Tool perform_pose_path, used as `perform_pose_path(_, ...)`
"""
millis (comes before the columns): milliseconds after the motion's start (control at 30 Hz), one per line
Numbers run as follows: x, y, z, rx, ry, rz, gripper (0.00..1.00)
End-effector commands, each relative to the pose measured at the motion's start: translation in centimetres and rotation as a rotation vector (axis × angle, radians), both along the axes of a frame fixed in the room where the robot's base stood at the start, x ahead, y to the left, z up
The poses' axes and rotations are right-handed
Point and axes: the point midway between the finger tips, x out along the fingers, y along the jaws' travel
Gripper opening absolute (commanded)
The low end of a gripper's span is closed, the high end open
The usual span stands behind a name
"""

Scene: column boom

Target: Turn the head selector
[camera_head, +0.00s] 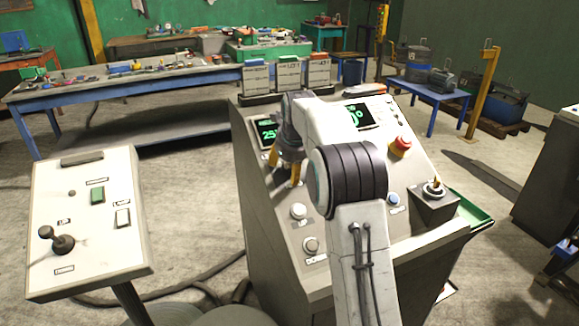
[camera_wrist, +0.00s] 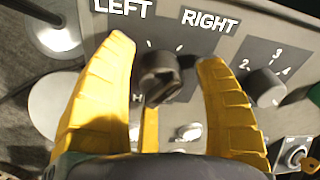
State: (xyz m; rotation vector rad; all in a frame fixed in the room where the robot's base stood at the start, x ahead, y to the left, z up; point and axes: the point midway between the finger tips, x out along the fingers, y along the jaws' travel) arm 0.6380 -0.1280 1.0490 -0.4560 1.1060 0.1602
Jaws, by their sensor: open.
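The head selector (camera_wrist: 160,72) is a dark round knob on a grey panel plate in the wrist view. The words LEFT and RIGHT stand above it, and a partly hidden label starting with H is below. My gripper (camera_wrist: 166,54) is open, with one yellow finger on each side of the knob. I see a gap on both sides, more clearly on the right; I cannot tell how deep the fingers reach. In the head view, my gripper (camera_head: 286,170) points down at the left part of the console (camera_head: 262,215), and my arm hides the selector there.
A second knob (camera_wrist: 265,87) marked with numbers is right of the fingers, and a key switch (camera_wrist: 297,155) is below it. The console also bears a red button (camera_head: 401,146) and lit displays (camera_head: 364,115). A white control box (camera_head: 90,222) with a joystick stands at left.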

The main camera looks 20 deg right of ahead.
Motion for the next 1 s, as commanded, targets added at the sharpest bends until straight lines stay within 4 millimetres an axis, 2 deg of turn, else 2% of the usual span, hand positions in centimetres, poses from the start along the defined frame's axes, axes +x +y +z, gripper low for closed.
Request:
perform_pose_path(300, 0.05, -0.01, -0.12, 0.0, 0.0, 0.0, 0.66)
perform_pose_path(1000, 0.01, -0.02, -0.15, 0.0, 0.001, 0.0, 0.05)
